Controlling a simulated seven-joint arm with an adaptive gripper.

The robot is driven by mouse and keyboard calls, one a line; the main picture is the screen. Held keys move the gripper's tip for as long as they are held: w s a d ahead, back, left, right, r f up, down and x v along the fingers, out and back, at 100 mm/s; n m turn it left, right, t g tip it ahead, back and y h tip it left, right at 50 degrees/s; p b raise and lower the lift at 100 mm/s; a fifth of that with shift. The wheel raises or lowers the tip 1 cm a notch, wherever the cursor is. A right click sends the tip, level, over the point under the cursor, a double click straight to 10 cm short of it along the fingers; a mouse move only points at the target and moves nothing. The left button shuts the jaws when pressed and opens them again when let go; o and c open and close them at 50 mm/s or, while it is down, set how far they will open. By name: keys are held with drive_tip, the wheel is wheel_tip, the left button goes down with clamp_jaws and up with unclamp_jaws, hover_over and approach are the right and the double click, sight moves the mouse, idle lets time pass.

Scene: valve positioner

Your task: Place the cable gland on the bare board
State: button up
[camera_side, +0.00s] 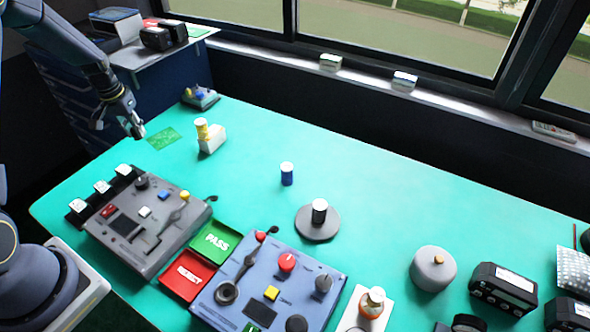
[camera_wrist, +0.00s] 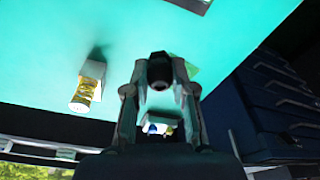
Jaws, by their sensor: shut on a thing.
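My gripper (camera_side: 118,126) is above the far left end of the teal table, beside and a little left of the bare board. In the wrist view my gripper (camera_wrist: 160,90) is shut on a small dark part, which I take to be the cable gland (camera_wrist: 160,68). In the side view the held part cannot be made out. The bare board (camera_side: 163,138) is a flat green piece lying on the table with nothing on it. In the wrist view only a green sliver of the bare board (camera_wrist: 193,70) shows, mostly hidden behind the gripper.
A white block with a yellow-banded cylinder (camera_side: 205,138) stands right of the board. A small grey device with colored parts (camera_side: 200,97) sits behind it. A grey control box (camera_side: 145,220) and green PASS tray (camera_side: 214,242) are nearer.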

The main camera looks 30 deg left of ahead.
drive_tip(key=w+a+f, duration=0.2)
drive_tip(key=w, duration=0.2)
hover_over(164, 144)
drive_tip(key=s, duration=0.1)
drive_tip(key=f, duration=0.6)
drive_tip(key=shift+d, duration=0.2)
drive_tip(key=shift+w+f, duration=0.1)
drive_tip(key=shift+f, duration=0.1)
drive_tip(key=shift+w+a+f, duration=0.1)
drive_tip(key=shift+f, duration=1.45)
drive_tip(key=shift+f, duration=0.15)
drive_tip(key=o, duration=0.8)
